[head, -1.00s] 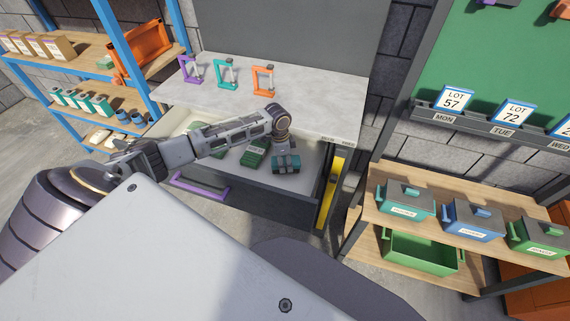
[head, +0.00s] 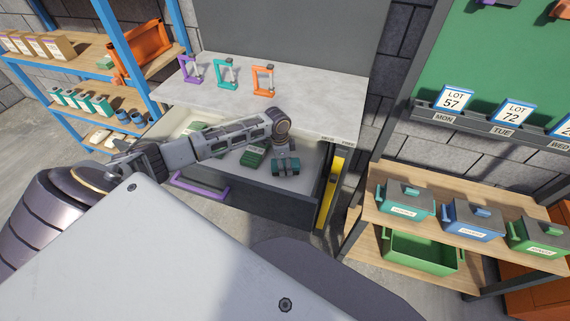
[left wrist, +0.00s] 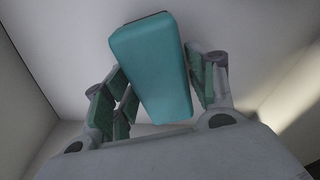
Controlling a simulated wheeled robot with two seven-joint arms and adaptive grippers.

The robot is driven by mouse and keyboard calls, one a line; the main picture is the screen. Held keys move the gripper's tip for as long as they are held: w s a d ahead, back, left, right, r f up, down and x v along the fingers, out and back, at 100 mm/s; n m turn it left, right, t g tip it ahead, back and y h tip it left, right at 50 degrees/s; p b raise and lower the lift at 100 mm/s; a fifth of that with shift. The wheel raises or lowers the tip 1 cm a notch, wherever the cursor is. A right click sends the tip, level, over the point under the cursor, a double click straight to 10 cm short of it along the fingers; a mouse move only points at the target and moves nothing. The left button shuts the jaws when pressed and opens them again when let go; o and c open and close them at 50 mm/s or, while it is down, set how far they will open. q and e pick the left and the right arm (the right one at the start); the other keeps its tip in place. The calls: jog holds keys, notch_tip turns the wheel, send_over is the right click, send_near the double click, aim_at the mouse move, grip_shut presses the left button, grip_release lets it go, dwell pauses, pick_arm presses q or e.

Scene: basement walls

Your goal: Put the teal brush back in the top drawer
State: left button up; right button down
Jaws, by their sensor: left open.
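The teal brush (left wrist: 150,70) shows in the left wrist view as a rounded teal block between my left gripper's green-padded fingers (left wrist: 160,88). The fingers are open, with a gap visible at the right side. The brush is over or on the pale drawer floor; whether it rests there I cannot tell. In the head view my left gripper (head: 286,166) points down into the right part of the open top drawer (head: 225,184), below the workbench top. The brush is hard to tell from the gripper there. My right gripper is not in view.
Dark green items (head: 253,156) lie in the drawer left of my gripper. The drawer has a purple handle (head: 200,188). Purple, teal and orange clamps (head: 263,82) stand on the grey worktop (head: 320,110). A shelf with lidded boxes (head: 403,201) is at right.

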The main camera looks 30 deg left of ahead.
pick_arm(q)
jog(key=shift+s+a+r, duration=0.15)
jog(key=shift+a+r, duration=0.05)
jog(key=shift+r, duration=1.75)
jog(key=shift+s+a+r, duration=0.1)
jog(key=shift+a+r, duration=0.05)
jog(key=shift+r, duration=1.8)
